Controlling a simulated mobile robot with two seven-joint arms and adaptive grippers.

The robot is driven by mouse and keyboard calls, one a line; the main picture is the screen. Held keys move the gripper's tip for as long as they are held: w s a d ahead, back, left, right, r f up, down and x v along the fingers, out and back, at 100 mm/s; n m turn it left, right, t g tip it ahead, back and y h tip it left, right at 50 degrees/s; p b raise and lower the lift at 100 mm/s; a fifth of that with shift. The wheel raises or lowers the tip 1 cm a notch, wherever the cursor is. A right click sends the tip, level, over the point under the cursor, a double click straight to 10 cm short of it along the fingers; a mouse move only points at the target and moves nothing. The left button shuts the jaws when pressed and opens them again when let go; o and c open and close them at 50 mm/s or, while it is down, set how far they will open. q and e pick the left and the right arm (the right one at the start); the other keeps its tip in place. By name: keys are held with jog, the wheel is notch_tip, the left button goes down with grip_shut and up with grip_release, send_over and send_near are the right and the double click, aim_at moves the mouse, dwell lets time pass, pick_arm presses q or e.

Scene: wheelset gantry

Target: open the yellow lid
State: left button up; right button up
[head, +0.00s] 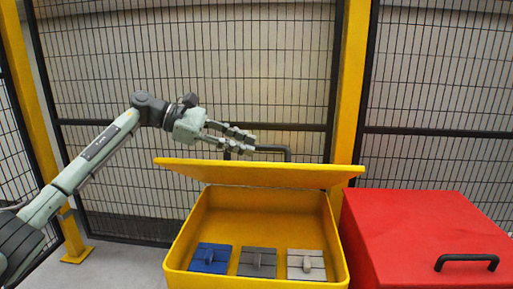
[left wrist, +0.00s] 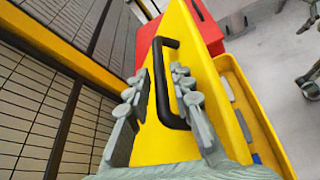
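The yellow lid (head: 262,174) is raised and tilted above the yellow box (head: 265,212), whose inside shows. The lid's black handle (head: 287,152) shows on its far, upper side. My left gripper (head: 250,142) is at the lid's upper edge, beside the handle. In the left wrist view its fingers (left wrist: 160,88) are apart, with the black handle (left wrist: 167,60) between them. A gap shows on the handle's sides, and I cannot tell whether a finger touches it. My right gripper is not in view.
The box holds a blue block (head: 211,259), a dark grey block (head: 257,263) and a light grey block (head: 306,265). A red box (head: 425,225) with a black handle (head: 467,259) stands to the right. A mesh fence (head: 190,60) with yellow posts (head: 352,80) is behind.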

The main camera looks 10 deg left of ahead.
pick_arm(q)
jog(key=v, duration=0.8)
jog(key=shift+d, duration=0.1)
